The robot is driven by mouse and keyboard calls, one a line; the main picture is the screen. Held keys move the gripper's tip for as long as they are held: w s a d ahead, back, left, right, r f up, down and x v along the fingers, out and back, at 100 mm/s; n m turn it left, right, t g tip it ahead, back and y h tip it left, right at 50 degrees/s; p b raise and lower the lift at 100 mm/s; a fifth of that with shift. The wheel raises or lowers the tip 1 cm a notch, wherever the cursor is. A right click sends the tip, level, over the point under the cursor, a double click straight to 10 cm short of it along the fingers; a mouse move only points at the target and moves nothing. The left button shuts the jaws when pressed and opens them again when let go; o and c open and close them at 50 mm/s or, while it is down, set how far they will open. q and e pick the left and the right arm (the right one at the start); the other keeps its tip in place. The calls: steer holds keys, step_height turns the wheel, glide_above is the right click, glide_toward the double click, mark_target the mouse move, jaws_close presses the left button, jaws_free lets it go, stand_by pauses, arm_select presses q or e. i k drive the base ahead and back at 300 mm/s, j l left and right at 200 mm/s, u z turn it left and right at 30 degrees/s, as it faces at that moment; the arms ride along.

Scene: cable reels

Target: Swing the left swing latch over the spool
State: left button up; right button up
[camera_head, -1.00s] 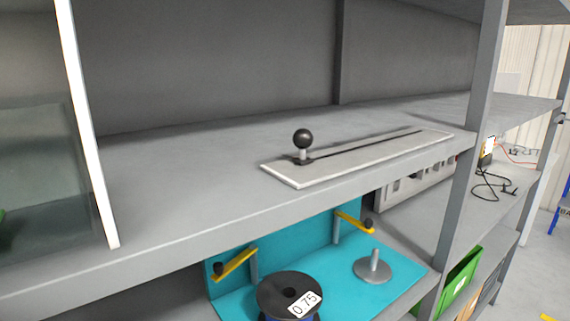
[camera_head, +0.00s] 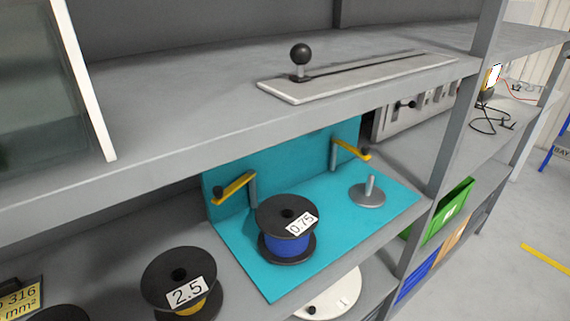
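The left swing latch (camera_head: 235,187) is a yellow bar with a black knob at its left end, on a grey post at the left of the turquoise stand (camera_head: 335,225). The bar points left and toward the front, beside the spool. The spool (camera_head: 287,243) has black flanges, blue winding and a 0.75 label, and stands upright on the stand just right of the latch. A second yellow latch (camera_head: 352,149) sits on a post further right, near an empty grey spindle with a round base (camera_head: 369,192). Neither gripper is in view.
A shelf board with a black ball-knob lever on a slotted plate (camera_head: 360,78) overhangs the stand. A 2.5 spool (camera_head: 181,283) stands to the left. A white disc (camera_head: 330,298) lies below the stand's front edge. A shelf upright (camera_head: 462,120) rises at the right.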

mark_target(220, 195)
steer(key=k+l, duration=0.1)
steer(key=k, duration=0.35)
steer(key=k+l, duration=0.1)
steer(key=k, duration=0.3)
steer(key=u, duration=0.05)
